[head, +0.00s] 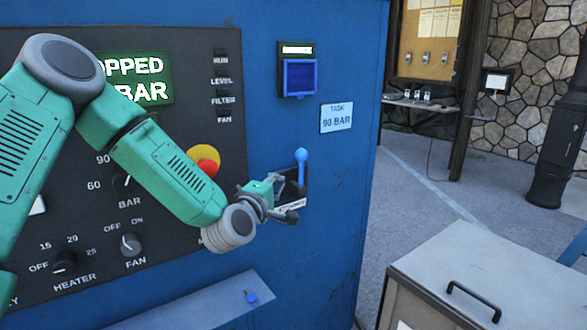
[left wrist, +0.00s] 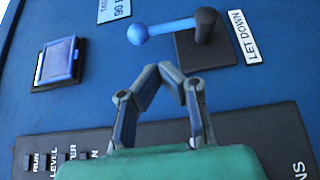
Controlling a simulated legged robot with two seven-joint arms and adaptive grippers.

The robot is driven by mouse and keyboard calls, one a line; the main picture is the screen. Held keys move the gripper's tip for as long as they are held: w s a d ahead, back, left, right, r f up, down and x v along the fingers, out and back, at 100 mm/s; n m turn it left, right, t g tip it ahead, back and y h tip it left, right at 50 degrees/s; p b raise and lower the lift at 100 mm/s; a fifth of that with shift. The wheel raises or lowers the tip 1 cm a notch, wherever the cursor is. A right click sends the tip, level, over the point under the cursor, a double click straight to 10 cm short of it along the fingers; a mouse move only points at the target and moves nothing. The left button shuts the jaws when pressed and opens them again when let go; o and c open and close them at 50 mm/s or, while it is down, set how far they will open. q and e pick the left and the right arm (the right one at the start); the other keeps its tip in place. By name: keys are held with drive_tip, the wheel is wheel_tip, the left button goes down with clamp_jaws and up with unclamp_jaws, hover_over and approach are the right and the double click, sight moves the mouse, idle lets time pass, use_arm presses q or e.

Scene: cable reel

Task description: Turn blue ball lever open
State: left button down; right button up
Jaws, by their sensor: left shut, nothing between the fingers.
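The blue ball lever (head: 301,156) is on the blue panel wall, its ball up and its stem upright in the head view. In the left wrist view the blue ball (left wrist: 138,34) is at the left end of the stem, which runs to a dark pivot (left wrist: 205,24) on a black plate. A "LET DOWN" label (left wrist: 244,37) is beside the plate. My left gripper (head: 294,203) is in front of the lever's base, hiding part of the plate and label. In the left wrist view its fingertips (left wrist: 164,72) are close together and empty, apart from the lever. My right gripper is not seen.
A "TASK 90 BAR" sign (head: 336,117) and a small blue-covered box (head: 299,76) are above the lever. A black control panel (head: 190,245) with knobs and a red button (head: 208,168) is on the left. A grey cabinet (head: 480,265) stands at lower right.

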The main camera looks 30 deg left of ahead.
use_arm(q)
drive_tip(key=w, duration=0.3)
drive_tip(key=w+a, duration=0.1)
drive_tip(key=w, duration=0.2)
drive_tip(key=w+a+p, duration=0.1)
drive_tip(key=w, duration=0.2)
drive_tip(key=shift+w+f, duration=0.15)
drive_tip(key=shift+w, duration=0.05)
drive_tip(key=shift+d, duration=0.1)
